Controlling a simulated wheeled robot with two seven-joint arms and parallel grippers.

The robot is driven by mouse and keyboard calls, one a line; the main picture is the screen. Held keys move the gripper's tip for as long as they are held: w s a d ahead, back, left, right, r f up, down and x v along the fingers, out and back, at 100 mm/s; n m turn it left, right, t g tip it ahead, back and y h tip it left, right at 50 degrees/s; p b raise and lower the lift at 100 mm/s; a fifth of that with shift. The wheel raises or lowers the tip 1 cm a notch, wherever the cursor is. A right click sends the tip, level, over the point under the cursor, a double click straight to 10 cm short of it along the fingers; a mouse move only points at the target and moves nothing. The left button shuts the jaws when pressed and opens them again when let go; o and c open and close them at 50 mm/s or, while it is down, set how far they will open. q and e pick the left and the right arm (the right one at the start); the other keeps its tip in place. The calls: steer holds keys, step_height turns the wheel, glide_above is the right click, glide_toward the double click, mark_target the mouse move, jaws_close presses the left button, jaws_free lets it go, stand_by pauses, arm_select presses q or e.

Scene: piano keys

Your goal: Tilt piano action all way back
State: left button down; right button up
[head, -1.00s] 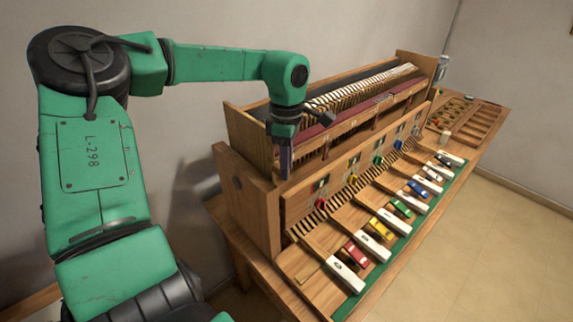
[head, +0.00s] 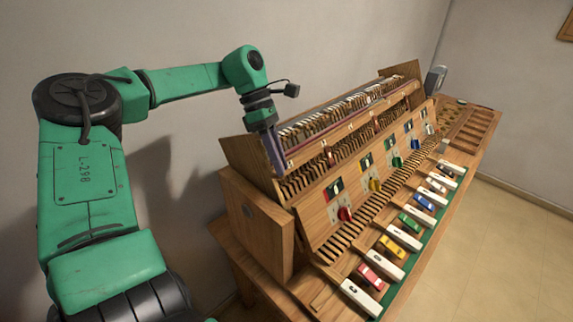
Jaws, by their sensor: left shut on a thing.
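The wooden piano action (head: 345,122), with rows of pale hammers and slats, sits in the case behind the keys in the head view. It leans back toward the wall, and its left end board (head: 247,165) is tilted. My left gripper (head: 277,160) points down at the near left end of the action and is shut on its rail. The fingertips are partly hidden against the rail, so the exact grip is unclear. My right gripper is not in view.
A front board with coloured knobs (head: 375,184) slopes above white and coloured keys (head: 392,246) on green felt. A wooden case cheek (head: 255,225) stands at the left. A compartment tray (head: 478,126) lies at the far right. A wall is close behind.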

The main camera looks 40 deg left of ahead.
arm_select(q)
steer(key=shift+d+f, duration=0.1)
steer(key=c, duration=0.9)
jaws_free()
steer(key=shift+s, duration=0.1)
steer(key=shift+c, duration=0.2)
steer(key=shift+o, duration=0.7)
steer(key=shift+a, duration=0.25)
steer(key=shift+s+a, duration=0.2)
steer(key=shift+w+a+r+b, duration=0.2)
steer(key=shift+r+b, duration=0.15)
steer(key=shift+r, duration=0.1)
steer(key=b+v, duration=0.1)
steer(key=v, duration=0.7)
steer(key=shift+s+f, duration=0.1)
steer(key=shift+s, duration=0.05)
steer(key=p+v, duration=0.2)
steer(key=v, duration=0.2)
steer(key=shift+a+r, duration=0.15)
steer(key=shift+r, duration=0.25)
steer(key=shift+a+r+p, duration=0.35)
steer(key=shift+r+p, duration=0.05)
steer(key=shift+f, duration=0.1)
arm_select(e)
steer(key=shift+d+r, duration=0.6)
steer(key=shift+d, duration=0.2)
arm_select(q)
steer(key=shift+f, duration=0.1)
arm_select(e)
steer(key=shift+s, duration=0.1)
